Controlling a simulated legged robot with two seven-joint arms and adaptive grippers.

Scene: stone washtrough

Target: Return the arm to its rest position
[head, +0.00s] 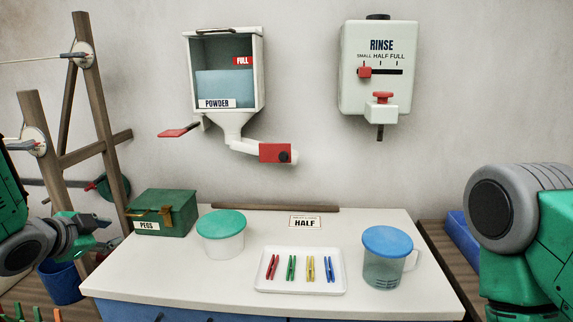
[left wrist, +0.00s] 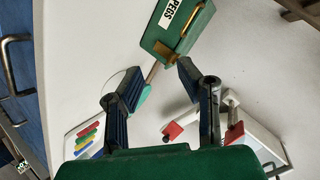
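My left gripper (head: 97,232) is at the left edge of the head view, left of the table and the green PEGS box (head: 163,213). In the left wrist view my left gripper (left wrist: 159,72) has its two fingers spread, with nothing held between them. The PEGS box (left wrist: 178,32) shows beyond the fingertips there, apart from them. My right arm (head: 520,230) fills the right edge of the head view; its gripper is out of the picture.
On the white table (head: 270,295) stand a green-lidded tub (head: 220,245), a tray (head: 300,287) with several coloured pegs and a blue-lidded jug (head: 385,270). A powder dispenser (head: 225,75) and rinse dispenser (head: 380,70) hang above. A wooden frame (head: 100,120) stands left.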

